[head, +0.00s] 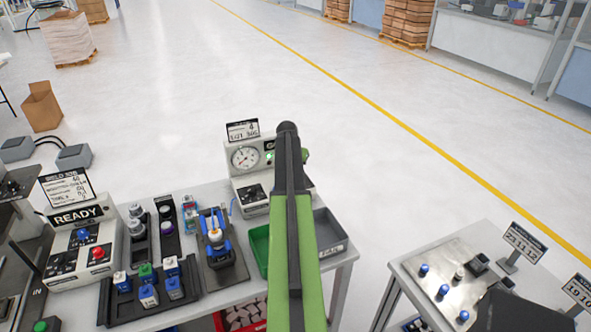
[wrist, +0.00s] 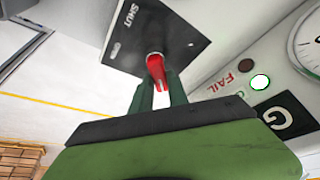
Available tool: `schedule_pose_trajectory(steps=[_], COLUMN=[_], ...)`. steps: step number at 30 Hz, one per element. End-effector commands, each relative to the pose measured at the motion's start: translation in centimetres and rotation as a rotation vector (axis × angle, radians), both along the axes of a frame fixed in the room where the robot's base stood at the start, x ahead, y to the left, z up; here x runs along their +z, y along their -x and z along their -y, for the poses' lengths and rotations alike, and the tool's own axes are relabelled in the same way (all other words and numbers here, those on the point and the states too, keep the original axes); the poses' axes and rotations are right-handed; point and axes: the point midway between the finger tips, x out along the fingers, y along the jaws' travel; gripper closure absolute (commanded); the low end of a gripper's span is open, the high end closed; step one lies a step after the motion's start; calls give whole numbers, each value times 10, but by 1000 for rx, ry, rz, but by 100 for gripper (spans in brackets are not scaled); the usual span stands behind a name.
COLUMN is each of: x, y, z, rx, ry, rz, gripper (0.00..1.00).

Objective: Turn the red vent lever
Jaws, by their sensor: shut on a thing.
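The red vent lever (wrist: 156,70) shows in the wrist view, standing out from a black plate (wrist: 170,30). The plate carries the word SHUT and a second word too small to read surely. My gripper (wrist: 160,86) has its dark green fingers on either side of the lever and is shut on it.
A lit lamp (wrist: 260,82) sits near the word FAIL. On the bench are a green bin (head: 258,246), a grey bin (head: 330,232), a blue fixture (head: 218,245) and a READY box (head: 85,250). A metal-topped table (head: 450,275) stands right.

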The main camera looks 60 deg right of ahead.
Motion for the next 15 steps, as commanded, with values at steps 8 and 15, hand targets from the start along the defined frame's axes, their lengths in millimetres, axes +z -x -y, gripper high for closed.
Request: schedule_pose_trajectory(steps=[8, 15], x=[-1, -1], y=[-1, -1], z=[-3, -3], rx=[-34, -36], ry=[-8, -8], rz=[0, 1], gripper=[100, 100])
